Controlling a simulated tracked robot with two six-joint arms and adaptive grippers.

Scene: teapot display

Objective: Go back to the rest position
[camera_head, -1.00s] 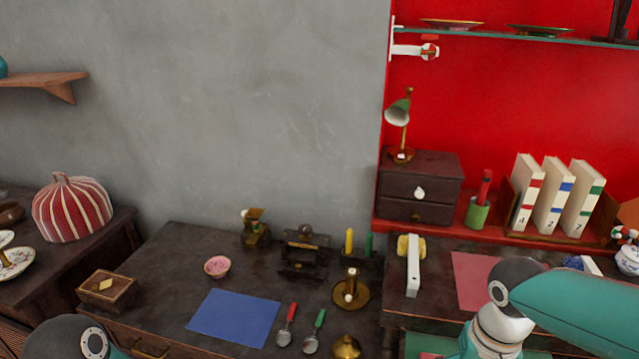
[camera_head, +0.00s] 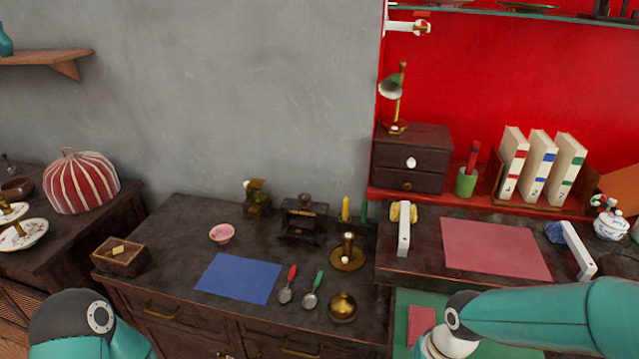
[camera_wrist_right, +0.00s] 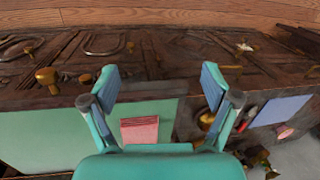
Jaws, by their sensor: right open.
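My right gripper (camera_wrist_right: 161,78) shows in the right wrist view. Its two fingers are spread wide apart with nothing between them. Dark carved wooden furniture (camera_wrist_right: 140,50) fills the view past the fingertips. In the head view my right arm comes in at the lower right, below the red-backed desk, and its gripper is outside the frame. My left arm shows only as a rounded joint at the lower left. The left gripper is not seen.
A dark cabinet top (camera_head: 180,225) holds a blue mat (camera_head: 238,278), two spoons, a pink bowl (camera_head: 221,233) and brass pieces. A pink mat (camera_head: 495,248) lies on the right desk between white handles. A green panel (camera_wrist_right: 85,140) with a red patch (camera_wrist_right: 139,130) is low down.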

